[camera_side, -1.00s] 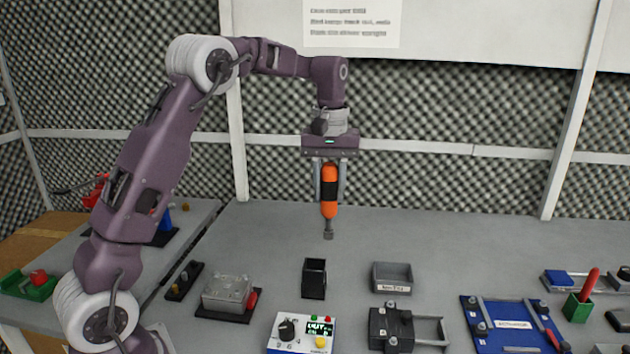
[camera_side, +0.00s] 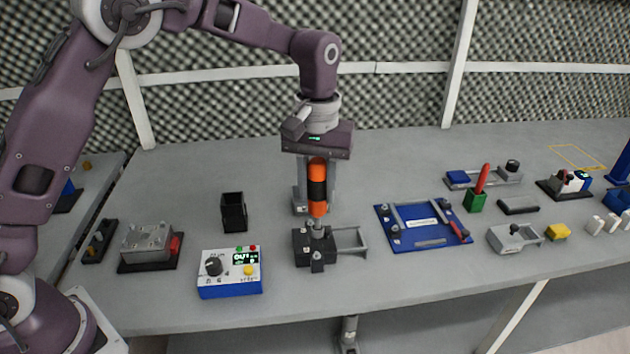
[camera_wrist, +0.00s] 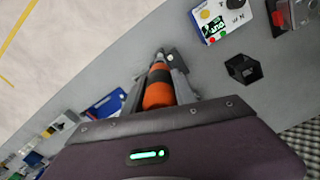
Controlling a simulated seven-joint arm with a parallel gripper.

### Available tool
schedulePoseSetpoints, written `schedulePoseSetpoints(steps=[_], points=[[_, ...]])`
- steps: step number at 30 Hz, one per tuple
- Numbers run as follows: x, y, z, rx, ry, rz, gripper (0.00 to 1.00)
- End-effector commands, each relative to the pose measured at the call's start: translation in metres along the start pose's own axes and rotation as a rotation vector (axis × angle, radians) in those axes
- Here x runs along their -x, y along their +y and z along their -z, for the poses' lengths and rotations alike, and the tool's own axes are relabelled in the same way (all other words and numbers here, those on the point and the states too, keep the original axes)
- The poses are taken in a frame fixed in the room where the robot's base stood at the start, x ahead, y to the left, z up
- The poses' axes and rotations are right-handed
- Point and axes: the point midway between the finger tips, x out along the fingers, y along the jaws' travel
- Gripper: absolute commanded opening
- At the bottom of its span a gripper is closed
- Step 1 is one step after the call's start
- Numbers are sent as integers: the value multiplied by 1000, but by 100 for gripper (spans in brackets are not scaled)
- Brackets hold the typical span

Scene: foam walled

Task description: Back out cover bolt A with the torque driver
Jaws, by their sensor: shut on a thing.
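The torque driver (camera_side: 317,174) has an orange grip with a black band and points tip down. My gripper (camera_side: 316,203) is shut around its grip; the driver also shows between the fingers in the wrist view (camera_wrist: 158,92). The driver's grey tip is at the top of a dark block fixture (camera_side: 302,252), which has a grey frame on its right. Cover bolt A cannot be made out; the tip and gripper cover that spot. I cannot tell whether the tip is seated on a bolt.
Left of the fixture are a blue-and-white control box (camera_side: 230,281), an open black holder (camera_side: 233,212) and a grey metal box (camera_side: 146,243). To its right are a blue plate with rails (camera_side: 421,232) and a green holder (camera_side: 474,202) with a red-handled tool.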

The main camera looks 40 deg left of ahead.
Motion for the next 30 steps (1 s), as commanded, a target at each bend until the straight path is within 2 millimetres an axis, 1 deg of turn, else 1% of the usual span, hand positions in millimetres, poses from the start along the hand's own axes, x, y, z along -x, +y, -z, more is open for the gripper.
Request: schedulePoseSetpoints(steps=[9,13,18,30], points=[[-36,0,-1,0,-3,1,0],[-47,0,0,0,-2,0,0],[-52,0,0,0,-1,0,0],[-52,0,0,0,0,0,0]])
